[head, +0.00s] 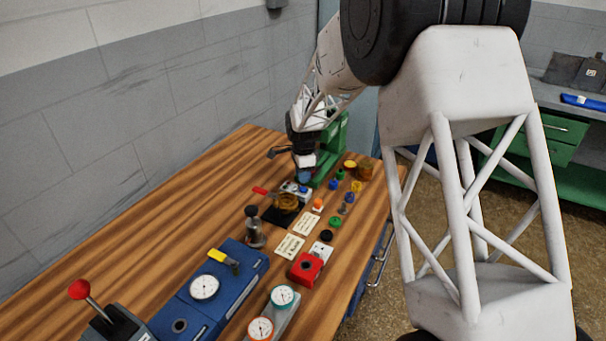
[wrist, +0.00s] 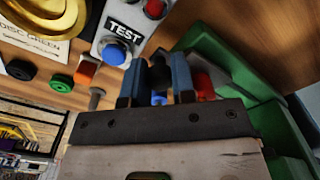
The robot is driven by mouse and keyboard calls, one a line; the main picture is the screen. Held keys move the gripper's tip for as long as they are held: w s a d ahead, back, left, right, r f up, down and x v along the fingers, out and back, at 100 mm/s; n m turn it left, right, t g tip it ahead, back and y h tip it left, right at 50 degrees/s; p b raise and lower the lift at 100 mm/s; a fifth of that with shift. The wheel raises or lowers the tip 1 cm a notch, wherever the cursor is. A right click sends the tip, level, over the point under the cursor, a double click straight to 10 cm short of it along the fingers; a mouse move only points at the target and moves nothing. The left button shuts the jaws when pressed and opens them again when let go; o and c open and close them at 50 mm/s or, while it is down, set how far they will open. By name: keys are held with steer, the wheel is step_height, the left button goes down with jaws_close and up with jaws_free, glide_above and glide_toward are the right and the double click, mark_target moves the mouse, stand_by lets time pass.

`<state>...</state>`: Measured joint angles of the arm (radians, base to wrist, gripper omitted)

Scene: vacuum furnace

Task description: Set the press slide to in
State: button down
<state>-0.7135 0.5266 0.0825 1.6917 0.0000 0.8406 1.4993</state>
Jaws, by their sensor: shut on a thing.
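The green press (head: 333,150) stands at the far end of the wooden bench; its green body also shows at the right of the wrist view (wrist: 225,62). My gripper (head: 303,178) is low beside its base. In the wrist view my gripper (wrist: 158,78) has its two blue fingers closed around a small dark piece (wrist: 158,77), which looks like the press slide's handle. The fingers hide most of it, and the slide's position cannot be told. A red part (wrist: 203,85) sits just right of the fingers.
A grey TEST box (wrist: 123,30) with a blue button (wrist: 114,54) lies close to the left of my fingers. A gold dish (head: 287,202), several coloured caps and a red box (head: 306,268) stand nearer.

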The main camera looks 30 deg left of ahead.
steer(key=shift+w, duration=1.75)
steer(key=c, duration=0.9)
jaws_free()
steer(key=shift+c, duration=0.2)
steer(key=shift+r, duration=0.1)
step_height(320, 180, up, 8)
steer(key=shift+c, duration=0.5)
